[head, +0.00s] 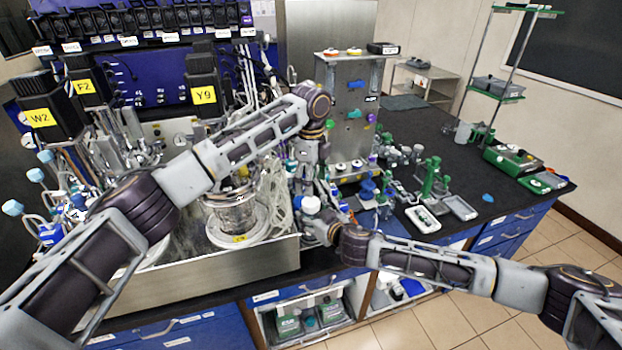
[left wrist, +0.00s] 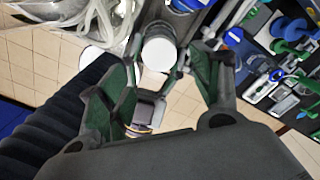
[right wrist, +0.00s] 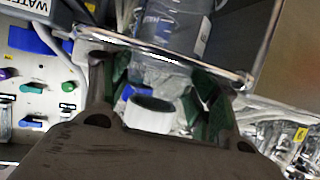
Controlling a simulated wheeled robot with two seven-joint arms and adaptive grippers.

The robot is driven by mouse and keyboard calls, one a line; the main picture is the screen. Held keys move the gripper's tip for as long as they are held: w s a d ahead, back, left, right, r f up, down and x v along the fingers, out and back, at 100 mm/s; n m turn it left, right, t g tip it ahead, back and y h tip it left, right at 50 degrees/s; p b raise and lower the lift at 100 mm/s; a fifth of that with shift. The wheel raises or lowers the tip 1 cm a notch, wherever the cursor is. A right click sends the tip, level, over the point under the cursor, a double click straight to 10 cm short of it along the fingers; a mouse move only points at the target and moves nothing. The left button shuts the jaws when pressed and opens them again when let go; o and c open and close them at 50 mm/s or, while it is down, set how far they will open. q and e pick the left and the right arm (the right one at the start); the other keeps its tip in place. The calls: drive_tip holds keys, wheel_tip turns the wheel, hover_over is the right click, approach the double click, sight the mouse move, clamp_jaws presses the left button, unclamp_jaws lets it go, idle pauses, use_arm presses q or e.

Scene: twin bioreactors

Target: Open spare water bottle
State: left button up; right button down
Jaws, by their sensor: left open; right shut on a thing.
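The spare water bottle shows in the head view as a round white cap (head: 311,205) at the front edge of the bench. My right gripper (head: 326,229) is shut on the bottle, just below the cap; the arms hide most of its body. In the right wrist view a white cap-like ring (right wrist: 150,116) lies between the fingers. My left gripper (head: 314,184) is open and points down close above the cap. In the left wrist view the white cap (left wrist: 159,53) lies just past the open green-padded fingers (left wrist: 165,75). I cannot tell whether they touch it.
A steel tray (head: 230,264) with a glass reactor vessel (head: 232,217) stands left of the grippers, with pale tubing between. A steel panel (head: 350,105) with coloured knobs stands behind. Small green and blue fittings (head: 430,180) stand on the black bench at right. Open floor lies in front.

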sight(311, 201)
use_arm(q)
drive_tip(key=shift+f, duration=3.8)
drive_tip(key=c, duration=1.1)
drive_tip(key=shift+n, duration=1.7)
drive_tip(key=o, duration=1.1)
drive_tip(key=shift+o, duration=0.2)
drive_tip(key=shift+r, duration=0.15)
drive_tip(key=shift+r, duration=2.15)
